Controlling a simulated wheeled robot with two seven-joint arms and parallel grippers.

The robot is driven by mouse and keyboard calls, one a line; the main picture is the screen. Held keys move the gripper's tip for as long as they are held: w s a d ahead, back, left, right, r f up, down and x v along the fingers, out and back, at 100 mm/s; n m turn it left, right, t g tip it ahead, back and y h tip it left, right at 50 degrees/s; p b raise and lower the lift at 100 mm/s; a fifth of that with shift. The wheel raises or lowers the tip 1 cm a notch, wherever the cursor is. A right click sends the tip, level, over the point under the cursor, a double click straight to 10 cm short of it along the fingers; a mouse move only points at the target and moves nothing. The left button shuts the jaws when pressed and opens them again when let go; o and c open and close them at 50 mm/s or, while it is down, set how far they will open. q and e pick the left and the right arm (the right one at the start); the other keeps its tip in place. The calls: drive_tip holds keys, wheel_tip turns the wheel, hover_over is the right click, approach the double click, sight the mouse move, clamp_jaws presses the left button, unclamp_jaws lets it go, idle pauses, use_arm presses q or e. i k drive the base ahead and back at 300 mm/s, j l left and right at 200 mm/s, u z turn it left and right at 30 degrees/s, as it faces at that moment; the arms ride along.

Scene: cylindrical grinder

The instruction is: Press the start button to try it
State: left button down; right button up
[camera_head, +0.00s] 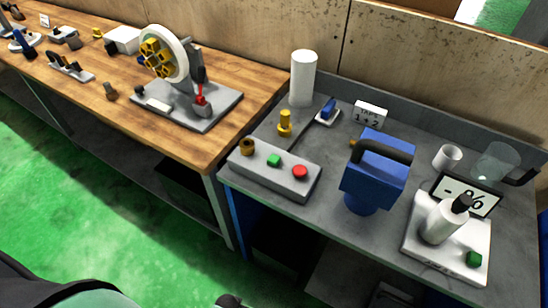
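A grey control box (262,178) sits at the front left of the grey bench. It carries a green button (274,160) in the middle, a red button (300,171) to its right and a brass-coloured knob (247,146) to its left. No label on the buttons is readable. A second green button (474,259) is on a white base at the bench's right front. Nothing touches either green button. Neither of my grippers is recognisable in this view; only dark parts, apparently mine, show at the bottom edge.
A blue machine with a black handle (362,185) stands right of the control box. Behind the box are a brass part (285,122), a white cylinder (303,78) and a small sign (370,114). A wooden bench (130,100) with a wheel device adjoins on the left. Green floor lies in front.

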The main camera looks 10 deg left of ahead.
sight(273, 160)
drive_tip(key=k+l+u, duration=0.3)
drive_tip(key=l, duration=0.3)
drive_tip(key=k+l+u, duration=0.3)
drive_tip(key=k+l, duration=0.2)
